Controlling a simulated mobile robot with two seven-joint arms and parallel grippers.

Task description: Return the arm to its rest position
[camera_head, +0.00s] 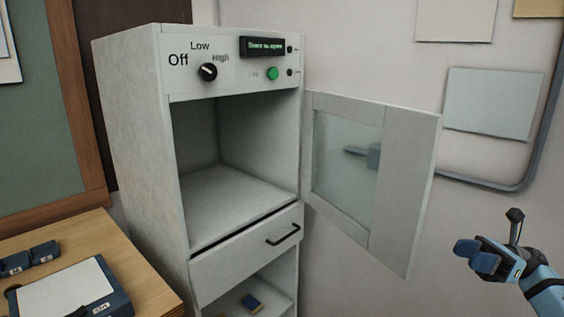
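My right gripper (474,254) is at the lower right, in front of the bare wall. Its blue fingers point left and sit close together; I cannot tell whether a gap lies between them. Nothing shows held in it. It is apart from the cabinet's open door, to the right of it. A thin dark stalk with a knob stands up at my wrist. My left gripper is not in view.
A white cabinet (140,130) has an empty upper compartment, a dial, a green button and a display. Its glass-paned door (405,185) stands open to the right. A drawer (250,243) looks closed. A wooden table (135,275) holds a tablet-like device (70,290) at lower left.

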